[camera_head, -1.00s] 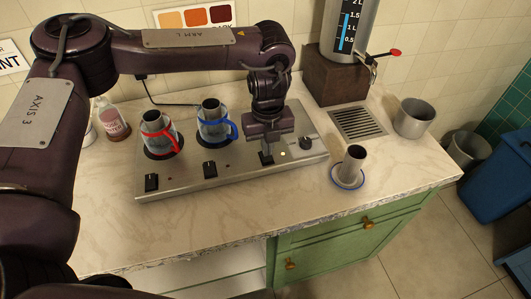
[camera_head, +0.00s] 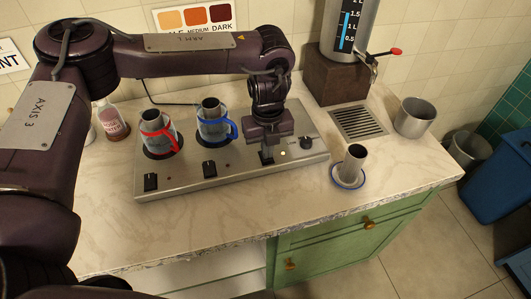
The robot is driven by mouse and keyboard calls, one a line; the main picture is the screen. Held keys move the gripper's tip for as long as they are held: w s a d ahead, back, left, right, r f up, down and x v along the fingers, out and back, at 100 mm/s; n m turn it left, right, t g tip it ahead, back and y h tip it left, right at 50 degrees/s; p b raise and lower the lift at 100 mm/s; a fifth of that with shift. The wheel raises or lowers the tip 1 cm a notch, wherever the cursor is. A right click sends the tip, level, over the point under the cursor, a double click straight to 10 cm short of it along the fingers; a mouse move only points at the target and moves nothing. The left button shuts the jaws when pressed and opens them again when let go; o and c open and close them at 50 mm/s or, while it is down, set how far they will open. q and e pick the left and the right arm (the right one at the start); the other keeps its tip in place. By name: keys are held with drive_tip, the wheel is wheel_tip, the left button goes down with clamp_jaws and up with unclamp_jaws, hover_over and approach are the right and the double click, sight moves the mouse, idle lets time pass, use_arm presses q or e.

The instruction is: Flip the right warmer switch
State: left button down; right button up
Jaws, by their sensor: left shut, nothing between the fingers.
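The warmer (camera_head: 240,181) is a long metal panel on the counter. Two black switches show on its front, the left one (camera_head: 151,182) and the middle one (camera_head: 210,169). The right warmer switch, at the panel's right part, is mostly hidden behind my gripper, beside a small lit light (camera_head: 283,153). My left gripper (camera_head: 267,157) is shut and empty, pointing down at that spot; I cannot tell if it touches the switch. My right gripper is not in view.
A red-handled pot (camera_head: 159,139) and a blue-handled pot (camera_head: 213,127) stand on the panel. A black knob (camera_head: 306,143) is at its right end. The front counter (camera_head: 200,225) is clear.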

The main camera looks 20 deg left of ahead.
use_arm(q)
drive_tip(key=shift+f, duration=0.3)
wheel_tip(320, 180, up, 7)
drive_tip(key=p, duration=0.5)
drive_tip(key=shift+p, duration=0.35)
idle(0.4)
